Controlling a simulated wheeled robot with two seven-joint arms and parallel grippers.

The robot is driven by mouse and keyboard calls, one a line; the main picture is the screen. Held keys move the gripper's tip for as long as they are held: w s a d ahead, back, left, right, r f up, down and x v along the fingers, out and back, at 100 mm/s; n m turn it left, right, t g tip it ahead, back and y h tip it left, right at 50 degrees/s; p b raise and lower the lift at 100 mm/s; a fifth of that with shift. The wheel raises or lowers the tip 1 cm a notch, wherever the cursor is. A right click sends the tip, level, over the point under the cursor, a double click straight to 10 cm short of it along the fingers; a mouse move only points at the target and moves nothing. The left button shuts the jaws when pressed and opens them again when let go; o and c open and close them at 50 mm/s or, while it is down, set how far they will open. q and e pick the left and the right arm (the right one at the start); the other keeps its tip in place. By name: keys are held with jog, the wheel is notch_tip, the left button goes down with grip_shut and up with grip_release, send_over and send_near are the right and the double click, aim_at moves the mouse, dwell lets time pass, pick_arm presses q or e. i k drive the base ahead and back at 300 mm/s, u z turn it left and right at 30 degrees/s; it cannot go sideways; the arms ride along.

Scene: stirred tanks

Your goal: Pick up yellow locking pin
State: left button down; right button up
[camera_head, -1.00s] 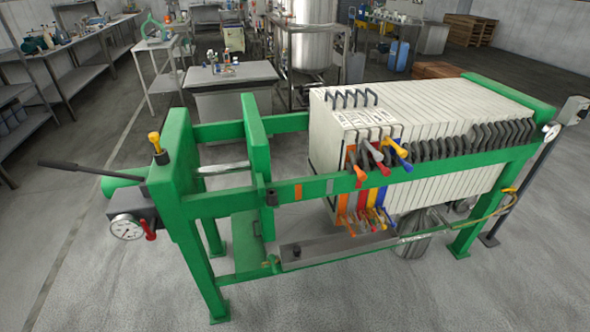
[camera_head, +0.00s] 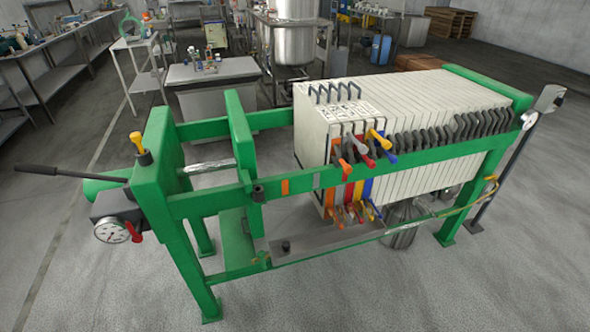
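Neither of my grippers shows in the head view.
A dark lever (camera_head: 70,173) sticks out left from the press, above a pressure gauge (camera_head: 110,230) with a red handle (camera_head: 133,232). White filter plates (camera_head: 400,110) with coloured handles fill the right side. Benches stand behind; the floor (camera_head: 90,290) in front is clear.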

aim_at(135, 138)
jog(key=z, duration=1.25)
jog(key=i, duration=2.05)
jog(key=u, duration=2.3)
